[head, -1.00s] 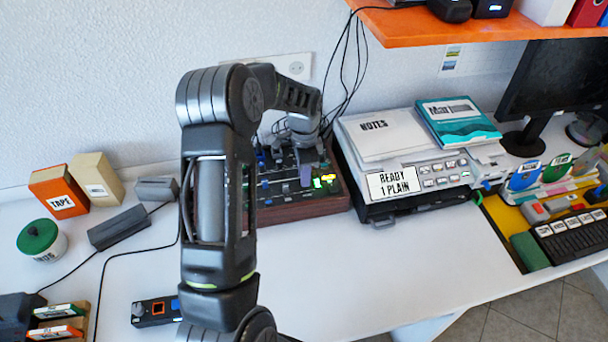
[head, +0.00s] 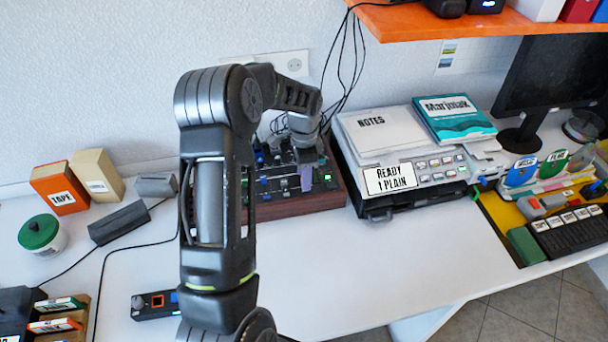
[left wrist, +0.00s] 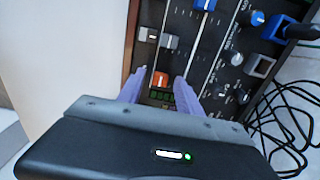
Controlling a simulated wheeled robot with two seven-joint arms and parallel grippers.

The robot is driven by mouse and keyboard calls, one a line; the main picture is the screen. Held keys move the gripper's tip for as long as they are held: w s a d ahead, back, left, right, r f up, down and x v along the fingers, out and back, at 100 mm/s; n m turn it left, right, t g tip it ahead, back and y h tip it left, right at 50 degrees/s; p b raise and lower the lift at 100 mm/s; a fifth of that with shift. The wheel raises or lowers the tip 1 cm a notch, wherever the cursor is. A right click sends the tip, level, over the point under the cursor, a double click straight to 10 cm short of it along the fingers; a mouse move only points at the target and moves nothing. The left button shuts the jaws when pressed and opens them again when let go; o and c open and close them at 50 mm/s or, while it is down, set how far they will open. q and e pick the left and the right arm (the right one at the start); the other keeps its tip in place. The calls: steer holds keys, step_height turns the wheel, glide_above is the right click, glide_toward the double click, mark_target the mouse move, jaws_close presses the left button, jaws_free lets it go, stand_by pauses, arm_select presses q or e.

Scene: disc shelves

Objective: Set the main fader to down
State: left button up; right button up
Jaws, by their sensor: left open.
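The mixer (head: 290,208), a dark panel in a wooden case, stands at the back of the desk; it also fills the top of the left wrist view (left wrist: 128,45). My left gripper (head: 304,176) is over its right part, pointing down. In the left wrist view my left gripper (left wrist: 157,82) is open, its two purple fingers on either side of an orange-red fader cap (left wrist: 160,78). I cannot tell if they touch it. No label is readable to confirm it as the main fader. Dark green level lights (left wrist: 160,96) sit beside the cap. My right gripper is not in view.
A grey machine (head: 425,178) reading "READY 1 PLAIN" stands close to the mixer's right. Loose black cables (left wrist: 285,120) lie beside the mixer.

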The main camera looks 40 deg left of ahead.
arm_select(q)
step_height(320, 180, up, 8)
steer(key=shift+f+b, duration=0.25)
steer(key=shift+b, duration=0.3)
